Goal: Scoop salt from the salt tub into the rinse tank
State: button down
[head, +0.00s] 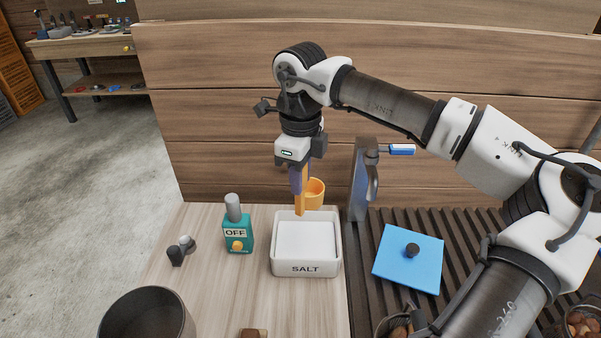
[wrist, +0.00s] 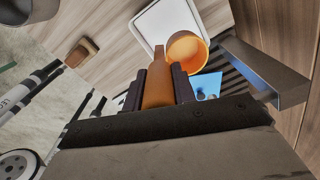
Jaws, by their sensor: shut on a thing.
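My gripper (head: 297,185) points down and is shut on the handle of an orange scoop (head: 315,192). The scoop's round cup hangs near the back rim of the salt tub; contact with the tub cannot be told. In the wrist view, the scoop's handle (wrist: 157,88) stands between my fingers and its cup shows a bare orange inside. The white salt tub (head: 305,269), labelled SALT, is open and holds a flat white fill; it also shows in the wrist view (wrist: 141,26). I cannot tell for sure which thing is the rinse tank.
A teal bottle marked OFF (head: 238,243) stands left of the tub. A grey tap-like post (head: 359,180) with a blue handle rises at the back right. A blue lid (head: 400,270) lies on dark slats (head: 456,233). A dark pot (head: 150,318) is at front left.

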notch_tip(320, 180, down, 15)
jog(key=b, duration=1)
jog(key=shift+r, duration=0.15)
jog(key=shift+r, duration=0.1)
dwell(1.1)
jog(key=shift+r+p, duration=3.4)
jog(key=shift+r, duration=2.6)
jog(key=shift+s+f, duration=0.1)
jog(key=shift+s, duration=0.05)
